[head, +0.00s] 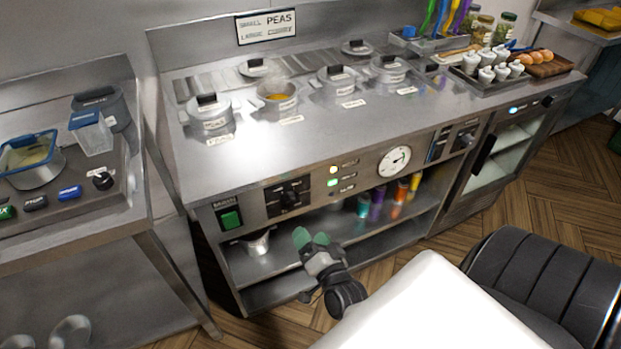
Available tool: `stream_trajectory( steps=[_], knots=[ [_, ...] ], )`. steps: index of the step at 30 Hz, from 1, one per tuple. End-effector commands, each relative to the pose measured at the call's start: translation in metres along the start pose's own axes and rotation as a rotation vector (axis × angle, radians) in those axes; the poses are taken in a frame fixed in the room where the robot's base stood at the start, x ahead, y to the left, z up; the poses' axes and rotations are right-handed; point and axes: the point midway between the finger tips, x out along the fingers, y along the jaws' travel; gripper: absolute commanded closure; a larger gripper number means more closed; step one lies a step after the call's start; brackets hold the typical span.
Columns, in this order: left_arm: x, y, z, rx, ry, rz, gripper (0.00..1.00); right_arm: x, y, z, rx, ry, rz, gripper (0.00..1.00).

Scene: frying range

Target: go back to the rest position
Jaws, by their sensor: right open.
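My right gripper (310,240) shows at the lower middle of the head view, with green fingertips parted and nothing between them. It is in front of the open shelf under the steel counter (240,158), below the control panel, and looks apart from it. Its dark wrist and my white body are at the lower right. My left gripper is not in the head view.
The counter holds several lidded pots (211,116) and one open pot (278,96) with yellow contents. A tray of white cups (488,75) stands at the right. A side table (70,220) is at the left. Wooden floor (530,195) shows clear at the right.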

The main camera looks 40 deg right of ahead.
Motion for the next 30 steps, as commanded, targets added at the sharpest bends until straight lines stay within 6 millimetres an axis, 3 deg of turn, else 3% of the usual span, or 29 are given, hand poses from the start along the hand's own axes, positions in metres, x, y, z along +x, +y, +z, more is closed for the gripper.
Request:
stream_trajectory(
  steps=[8,11,14,17,20,24,27,30],
  knots=[
    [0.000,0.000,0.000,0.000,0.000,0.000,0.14,0.000,0.000,0.000,0.000,-0.001,0.001,0.25],
    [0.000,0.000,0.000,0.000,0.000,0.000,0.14,-0.002,0.005,0.009,-0.015,-0.026,0.013,0.25],
    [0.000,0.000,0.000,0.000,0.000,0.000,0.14,-0.009,0.024,0.039,-0.069,-0.116,0.051,0.25],
    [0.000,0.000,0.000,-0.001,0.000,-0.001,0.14,-0.030,0.056,0.090,-0.173,-0.279,0.111,0.25],
    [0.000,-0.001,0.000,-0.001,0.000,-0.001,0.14,-0.066,0.095,0.145,-0.305,-0.485,0.170,0.25],
    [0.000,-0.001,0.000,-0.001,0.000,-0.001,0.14,-0.136,0.150,0.207,-0.496,-0.787,0.230,0.25],
    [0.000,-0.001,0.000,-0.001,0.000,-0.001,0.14,-0.195,0.188,0.236,-0.634,-1.008,0.256,0.25],
    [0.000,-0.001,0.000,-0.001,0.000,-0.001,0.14,-0.254,0.222,0.250,-0.760,-1.212,0.269,0.25]
  ],
)
